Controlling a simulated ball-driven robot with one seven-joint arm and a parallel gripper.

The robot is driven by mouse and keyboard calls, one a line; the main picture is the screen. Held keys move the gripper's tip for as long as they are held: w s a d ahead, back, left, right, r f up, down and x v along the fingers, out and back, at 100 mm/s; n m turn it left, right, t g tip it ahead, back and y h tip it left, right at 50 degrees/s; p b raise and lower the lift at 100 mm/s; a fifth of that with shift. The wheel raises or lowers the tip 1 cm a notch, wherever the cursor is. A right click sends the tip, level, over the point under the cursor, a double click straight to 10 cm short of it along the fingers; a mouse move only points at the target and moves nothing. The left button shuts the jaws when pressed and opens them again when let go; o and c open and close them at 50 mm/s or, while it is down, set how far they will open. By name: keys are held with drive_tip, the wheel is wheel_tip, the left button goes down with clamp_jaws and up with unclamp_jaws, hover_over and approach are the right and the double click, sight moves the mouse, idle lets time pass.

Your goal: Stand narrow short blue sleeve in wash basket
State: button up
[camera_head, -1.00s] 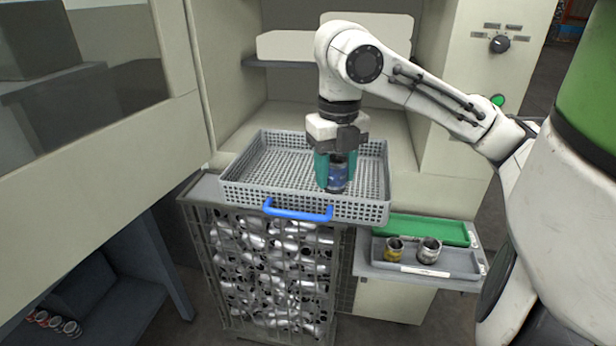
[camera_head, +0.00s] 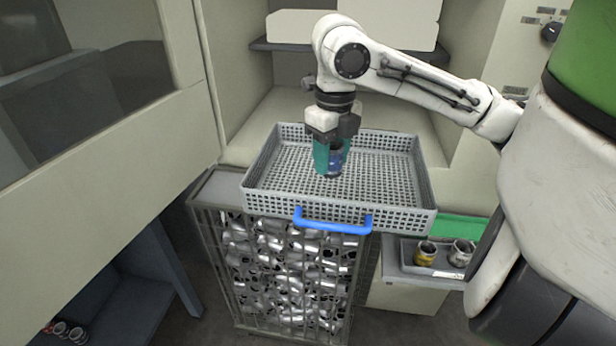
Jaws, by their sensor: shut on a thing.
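The blue sleeve (camera_head: 334,161) is upright between the teal fingers of my gripper (camera_head: 328,160). My gripper points down and is shut on it. The fingers hide part of the sleeve's sides. The wash basket (camera_head: 402,217) is a grey mesh tray with a blue handle (camera_head: 333,222) on its front side. The sleeve is over the left-middle part of the basket, inside its walls as seen from here. I cannot tell whether its lower end touches the basket floor. No other part shows in the basket.
A wire cage (camera_head: 290,270) full of shiny metal parts stands below the basket. At right, a grey tray (camera_head: 400,258) holds a yellow sleeve (camera_head: 425,253) and a silver sleeve (camera_head: 461,252), with a green tray (camera_head: 462,228) behind. Cabinet walls stand left and right of the basket.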

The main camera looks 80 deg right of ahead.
drive_tip(key=w+d+f, duration=0.1)
drive_tip(key=f, duration=0.1)
drive_tip(key=w+d+f, duration=0.1)
drive_tip(key=w+f, duration=0.2)
drive_tip(key=w, duration=0.1)
drive_tip(key=shift+w+d+f+p, duration=0.2)
drive_tip(key=shift+d+f+p, duration=0.1)
drive_tip(key=shift+d+f, duration=0.1)
drive_tip(key=f, duration=0.1)
drive_tip(key=f+p, duration=0.1)
drive_tip(key=f, duration=0.1)
drive_tip(key=shift+w+d, duration=0.2)
drive_tip(key=shift+w, duration=0.1)
drive_tip(key=shift+f, duration=0.45)
drive_tip(key=shift+f, duration=0.1)
drive_tip(key=shift+f, duration=0.15)
drive_tip(key=o, duration=1.2)
wheel_tip(320, 180, up, 12)
drive_tip(key=shift+r+b, duration=0.25)
drive_tip(key=shift+b, duration=0.4)
